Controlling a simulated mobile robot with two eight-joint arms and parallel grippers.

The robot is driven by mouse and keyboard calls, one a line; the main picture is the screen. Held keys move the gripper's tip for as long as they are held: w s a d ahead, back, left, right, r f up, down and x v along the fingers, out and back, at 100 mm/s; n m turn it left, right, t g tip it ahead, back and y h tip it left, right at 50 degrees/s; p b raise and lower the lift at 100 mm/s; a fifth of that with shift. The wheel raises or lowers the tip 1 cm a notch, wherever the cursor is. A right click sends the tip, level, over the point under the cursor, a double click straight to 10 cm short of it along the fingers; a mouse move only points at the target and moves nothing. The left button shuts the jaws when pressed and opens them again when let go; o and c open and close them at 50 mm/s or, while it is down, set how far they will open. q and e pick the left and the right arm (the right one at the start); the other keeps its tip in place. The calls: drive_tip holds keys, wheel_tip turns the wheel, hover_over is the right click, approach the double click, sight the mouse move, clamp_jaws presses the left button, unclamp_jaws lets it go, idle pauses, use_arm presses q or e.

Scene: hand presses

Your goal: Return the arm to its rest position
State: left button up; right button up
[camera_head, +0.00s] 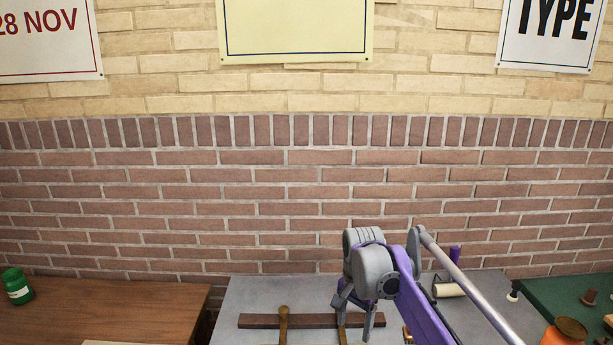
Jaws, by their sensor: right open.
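My right gripper (357,316) is grey, on a purple arm that comes in from the lower right. It points down over the grey table (245,298). Its two fingers are apart, and I see nothing between them that it clearly holds. Behind the fingers, a dark wooden bar (262,321) lies across the grey table, with brass-coloured pieces (284,322) standing at it. I cannot tell whether the fingers touch the bar. My left gripper is not in view.
A green jar (18,288) stands on the brown table (120,302) at left. A pale roller (448,290) lies behind my right arm. An orange jar (563,336) and small brown knobs (589,299) stand on the green surface (545,294) at right. A brick wall (220,200) closes the back.

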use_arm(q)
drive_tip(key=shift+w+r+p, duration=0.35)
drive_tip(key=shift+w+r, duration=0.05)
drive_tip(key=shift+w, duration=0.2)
use_arm(e)
drive_tip(key=s+d+f+n+t, duration=0.1)
drive_tip(key=s+d+f+n, duration=0.1)
drive_tip(key=s, duration=0.7)
drive_tip(key=s+d+f+n+t, duration=0.2)
drive_tip(key=s+f, duration=0.3)
drive_tip(key=s, duration=0.4)
drive_tip(key=s+d+f+n+t, duration=0.2)
drive_tip(key=s+d+f+n, duration=0.1)
drive_tip(key=s, duration=0.6)
drive_tip(key=shift+s+f+n, duration=0.4)
drive_tip(key=shift+n, duration=0.4)
